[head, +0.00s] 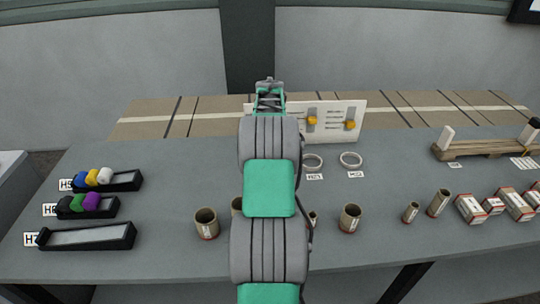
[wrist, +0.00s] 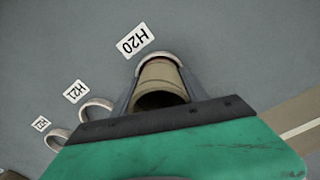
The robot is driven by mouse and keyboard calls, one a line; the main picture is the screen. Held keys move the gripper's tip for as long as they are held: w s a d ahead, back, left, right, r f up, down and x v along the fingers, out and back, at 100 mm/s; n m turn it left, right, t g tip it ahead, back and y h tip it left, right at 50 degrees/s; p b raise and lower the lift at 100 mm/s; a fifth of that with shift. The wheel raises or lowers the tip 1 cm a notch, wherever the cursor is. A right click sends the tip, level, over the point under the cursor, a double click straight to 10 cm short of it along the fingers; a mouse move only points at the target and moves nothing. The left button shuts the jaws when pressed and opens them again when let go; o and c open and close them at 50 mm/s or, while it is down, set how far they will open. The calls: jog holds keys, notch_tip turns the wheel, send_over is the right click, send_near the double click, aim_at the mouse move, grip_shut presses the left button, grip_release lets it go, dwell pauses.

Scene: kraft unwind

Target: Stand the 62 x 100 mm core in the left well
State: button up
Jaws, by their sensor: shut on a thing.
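My gripper (wrist: 161,82) is shut on a brown cardboard core (wrist: 160,77), one grey finger on each side of it. The core's near open end shows dark in the wrist view. Its far end lines up with a pale ring-shaped well (wrist: 150,55) by the label H20 (wrist: 134,40). I cannot tell whether the core is inside that ring or above it. In the head view my arm hides the core, that ring and my fingertips. Two other ring wells, a middle one (head: 312,162) and a right one (head: 350,160), look empty.
A white board with yellow knobs (head: 338,121) stands behind the rings. Other cores, including one left (head: 207,224) and one right (head: 350,218) of my arm, stand near the front. Black trays (head: 88,236) lie left; boxes (head: 470,209) and a wooden pallet (head: 485,149) lie right.

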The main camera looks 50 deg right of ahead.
jog(key=shift+f, duration=0.1)
dwell(0.4)
jog(key=o, duration=1.4)
jog(key=shift+o, duration=0.2)
notch_tip(320, 180, up, 8)
jog(key=shift+b, duration=0.3)
